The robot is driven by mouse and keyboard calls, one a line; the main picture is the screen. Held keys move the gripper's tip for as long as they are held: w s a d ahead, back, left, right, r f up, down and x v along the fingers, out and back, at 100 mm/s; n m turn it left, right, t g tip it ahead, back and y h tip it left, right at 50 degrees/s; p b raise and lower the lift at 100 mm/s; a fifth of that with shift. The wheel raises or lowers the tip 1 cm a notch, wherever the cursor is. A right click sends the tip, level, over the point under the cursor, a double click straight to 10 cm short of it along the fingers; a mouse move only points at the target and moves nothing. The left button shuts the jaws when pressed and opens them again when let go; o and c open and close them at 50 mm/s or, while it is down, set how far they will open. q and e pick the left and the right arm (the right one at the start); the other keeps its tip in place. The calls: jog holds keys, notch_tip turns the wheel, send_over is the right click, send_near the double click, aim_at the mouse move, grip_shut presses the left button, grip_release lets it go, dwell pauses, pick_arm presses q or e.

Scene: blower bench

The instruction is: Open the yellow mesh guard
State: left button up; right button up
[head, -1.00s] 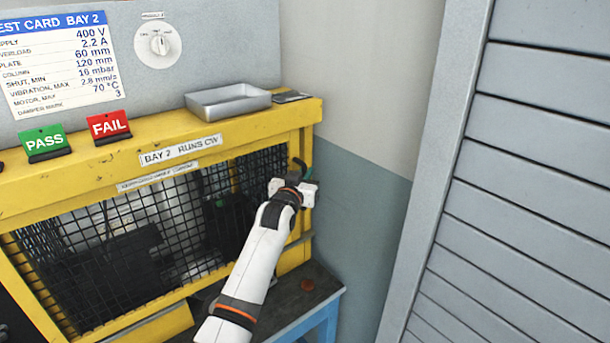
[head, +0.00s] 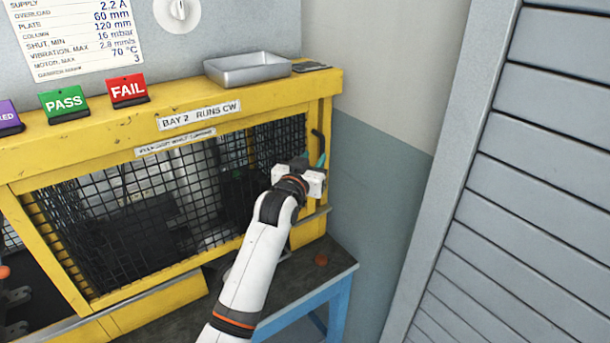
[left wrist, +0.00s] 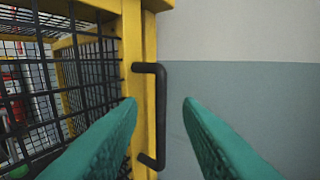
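The yellow mesh guard (head: 165,205) has black mesh in a yellow frame on the front of the bench enclosure and looks shut. A black bar handle (head: 319,140) stands upright at its right edge; in the left wrist view the handle (left wrist: 156,115) sits on a yellow post. My left gripper (head: 314,162) is at the handle and hides its lower part in the head view. In the left wrist view its teal fingers (left wrist: 160,106) are open, one on each side of the handle, with a clear gap on the right. My right gripper is not in view.
A metal tray (head: 248,76) and green, red and purple signs stand on the yellow top beam (head: 110,145). A grey wall (head: 385,180) and a slatted grey shutter (head: 530,200) lie to the right. A blue-legged table (head: 338,305) is below.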

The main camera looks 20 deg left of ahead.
pick_arm(q)
jog(key=s+b, duration=0.1)
jog(key=s, duration=0.3)
jog(key=shift+s+a, duration=0.15)
jog(key=shift+s, duration=0.25)
